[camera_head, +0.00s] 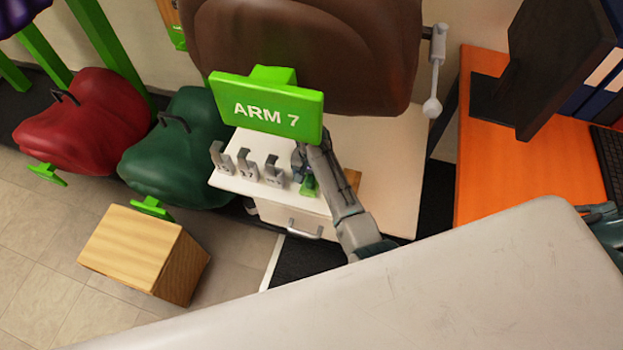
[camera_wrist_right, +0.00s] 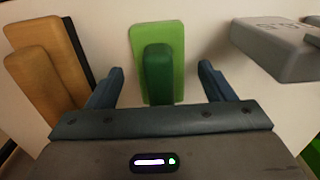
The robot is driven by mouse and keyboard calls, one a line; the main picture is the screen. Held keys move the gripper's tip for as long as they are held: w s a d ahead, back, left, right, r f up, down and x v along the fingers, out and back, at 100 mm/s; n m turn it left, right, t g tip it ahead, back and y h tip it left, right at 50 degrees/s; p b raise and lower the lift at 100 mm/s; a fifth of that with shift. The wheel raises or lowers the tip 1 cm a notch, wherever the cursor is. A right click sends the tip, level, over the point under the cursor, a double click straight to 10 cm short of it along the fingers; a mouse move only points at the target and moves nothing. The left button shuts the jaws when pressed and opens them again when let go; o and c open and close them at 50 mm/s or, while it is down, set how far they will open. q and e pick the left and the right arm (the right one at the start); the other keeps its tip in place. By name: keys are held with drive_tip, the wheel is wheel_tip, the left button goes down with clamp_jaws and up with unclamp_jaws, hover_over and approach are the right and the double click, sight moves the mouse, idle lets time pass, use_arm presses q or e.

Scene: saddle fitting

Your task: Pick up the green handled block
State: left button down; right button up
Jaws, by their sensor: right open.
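The green handled block (camera_head: 309,188) is a small green piece on the white cabinet top, partly hidden by my right arm in the head view. In the right wrist view its light green base (camera_wrist_right: 157,36) lies flat, with a darker green upright handle (camera_wrist_right: 158,75) in the middle. My right gripper (camera_head: 302,163) is over the cabinet; in the wrist view its two fingers (camera_wrist_right: 161,74) are spread wide, one on each side of the handle, with gaps on both sides. Nothing is held. My left gripper is not in view.
Several grey marked blocks (camera_head: 247,163) stand in a row left of the gripper; one shows in the wrist view (camera_wrist_right: 275,50). Wooden pieces (camera_wrist_right: 48,70) lie on the other side. A green "ARM 7" sign (camera_head: 267,107) and brown saddle (camera_head: 305,50) are behind.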

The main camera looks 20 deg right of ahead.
drive_tip(key=shift+f, duration=0.35)
drive_tip(key=c, duration=1.1)
drive_tip(key=shift+o, duration=0.2)
drive_tip(key=shift+r, duration=0.15)
